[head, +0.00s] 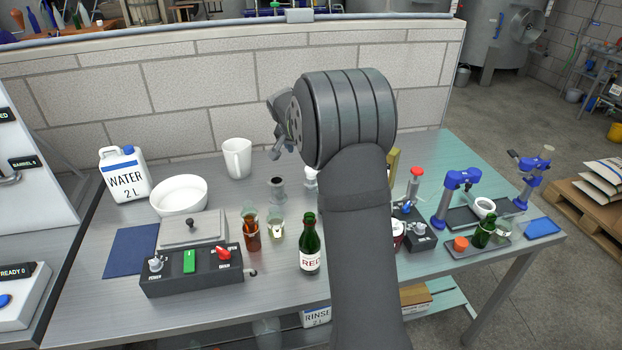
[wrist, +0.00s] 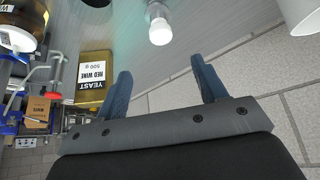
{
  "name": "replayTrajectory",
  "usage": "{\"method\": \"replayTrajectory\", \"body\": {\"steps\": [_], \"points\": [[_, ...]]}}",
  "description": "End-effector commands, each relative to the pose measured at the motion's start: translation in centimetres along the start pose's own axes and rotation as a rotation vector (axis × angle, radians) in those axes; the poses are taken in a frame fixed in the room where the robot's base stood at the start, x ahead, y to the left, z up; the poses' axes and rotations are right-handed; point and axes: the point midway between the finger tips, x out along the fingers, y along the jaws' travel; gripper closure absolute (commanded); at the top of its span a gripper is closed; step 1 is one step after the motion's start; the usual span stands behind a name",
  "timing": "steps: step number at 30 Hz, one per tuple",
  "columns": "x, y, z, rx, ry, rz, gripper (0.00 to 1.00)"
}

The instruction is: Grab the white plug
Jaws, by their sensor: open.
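The white plug (head: 311,179) stands on the metal table in the head view, just left of my arm and partly hidden by it. In the wrist view the white plug (wrist: 161,30) shows a rounded white end and a narrower grey part. My gripper (wrist: 161,66) is open, with two blue fingers apart and nothing between them. The plug is beyond the fingertips, in line with the gap and not touched. In the head view my gripper is mostly hidden behind the wrist.
A white mug (head: 237,158) is farther left. A yellow yeast packet (wrist: 93,78) is left of the fingers in the wrist view. A block wall (head: 180,100) runs behind.

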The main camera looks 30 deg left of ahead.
Motion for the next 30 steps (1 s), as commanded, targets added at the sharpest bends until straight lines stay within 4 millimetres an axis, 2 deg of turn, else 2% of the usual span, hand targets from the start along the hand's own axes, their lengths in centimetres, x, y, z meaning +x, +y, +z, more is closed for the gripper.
{"method": "replayTrajectory", "body": {"steps": [1,6,12,20,30], "points": [[1.3,0.1,0.1,0.0,-0.004,0.003,0.35],[5.1,0.1,0.1,0.0,-0.003,0.002,0.35],[8.6,0.0,0.1,-0.001,-0.002,0.001,0.35],[10.5,0.0,0.0,-0.001,-0.001,0.0,0.35],[14.7,-0.1,-0.1,0.0,-0.001,0.0,0.35]]}}
